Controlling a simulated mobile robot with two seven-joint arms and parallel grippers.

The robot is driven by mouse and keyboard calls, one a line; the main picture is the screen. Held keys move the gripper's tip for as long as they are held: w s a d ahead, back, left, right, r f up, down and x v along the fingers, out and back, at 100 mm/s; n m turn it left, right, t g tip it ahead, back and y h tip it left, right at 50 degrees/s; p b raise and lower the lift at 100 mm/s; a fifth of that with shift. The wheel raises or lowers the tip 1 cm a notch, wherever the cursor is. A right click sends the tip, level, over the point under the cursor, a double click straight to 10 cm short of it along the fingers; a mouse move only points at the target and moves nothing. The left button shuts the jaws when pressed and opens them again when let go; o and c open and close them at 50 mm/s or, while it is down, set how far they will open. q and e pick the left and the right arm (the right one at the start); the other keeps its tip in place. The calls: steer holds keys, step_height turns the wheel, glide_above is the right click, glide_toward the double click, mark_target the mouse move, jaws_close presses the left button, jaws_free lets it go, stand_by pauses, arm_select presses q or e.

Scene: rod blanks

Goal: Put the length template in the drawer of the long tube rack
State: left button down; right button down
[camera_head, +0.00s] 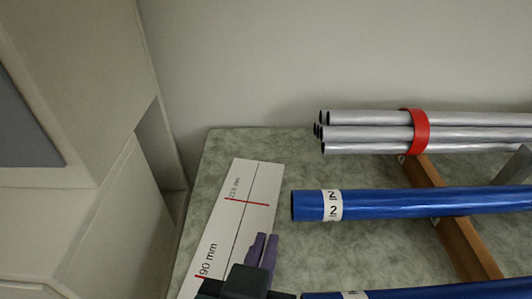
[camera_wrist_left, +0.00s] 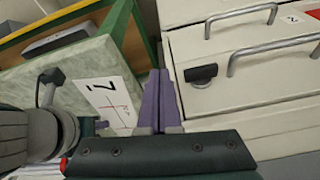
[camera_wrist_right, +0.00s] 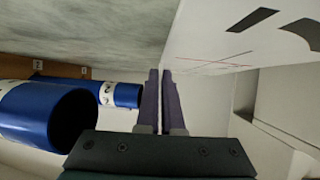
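The length template (camera_head: 257,182) is a flat white plate with red marks and mm labels, at the left end of the green worktop. My right gripper (camera_head: 266,236) is at its right edge; its fingers look closed on this thin edge. In the right wrist view the plate (camera_wrist_right: 215,35) runs to the fingertips (camera_wrist_right: 160,72). It also shows in the left wrist view (camera_wrist_left: 108,92). My left gripper (camera_wrist_left: 161,72) is shut and empty, beside white drawer fronts (camera_wrist_left: 240,95) with grey bar handles and one dark handle (camera_wrist_left: 201,74). Which drawer is the long tube rack's, I cannot tell.
Blue tubes (camera_head: 400,203) lie on a wooden bar (camera_head: 462,245) right of the template. Silver tubes (camera_head: 370,133) in a red band (camera_head: 416,131) lie behind. Pale cabinets (camera_head: 80,220) stand left of the worktop (camera_head: 225,147), with a gap between.

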steer(key=shift+f, duration=0.15)
steer(key=c, duration=1.1)
jaws_free()
steer(key=shift+o, duration=0.2)
